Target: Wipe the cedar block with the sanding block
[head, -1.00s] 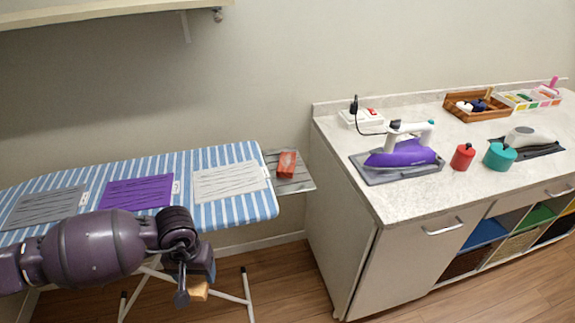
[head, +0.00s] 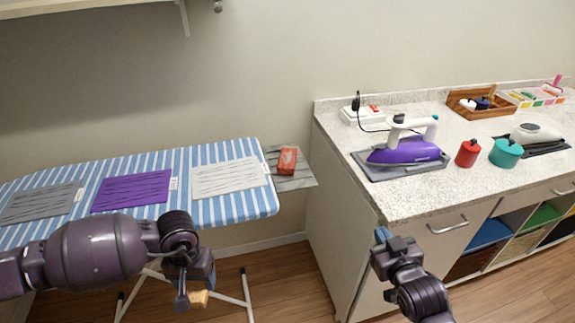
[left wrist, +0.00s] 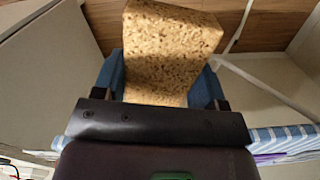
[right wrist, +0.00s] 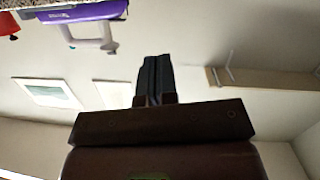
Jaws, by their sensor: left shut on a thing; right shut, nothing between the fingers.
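A tan speckled block, which looks like the sanding block (left wrist: 168,52), is held between the blue fingers of my left gripper (head: 190,294). In the head view its light end (head: 200,299) shows below that gripper, in front of the ironing board. An orange-red block, which looks like the cedar block (head: 287,160), lies on the grey rest at the board's right end, apart from both grippers. My right gripper (head: 381,236) is shut and empty in front of the counter; its closed fingers also show in the right wrist view (right wrist: 153,78).
The striped ironing board (head: 180,158) carries grey, purple and white cloths. The counter (head: 430,192) holds a purple iron (head: 407,151), a red container (head: 467,153), a teal container (head: 505,154) and trays. Counter side (head: 330,200) stands close to the grey rest.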

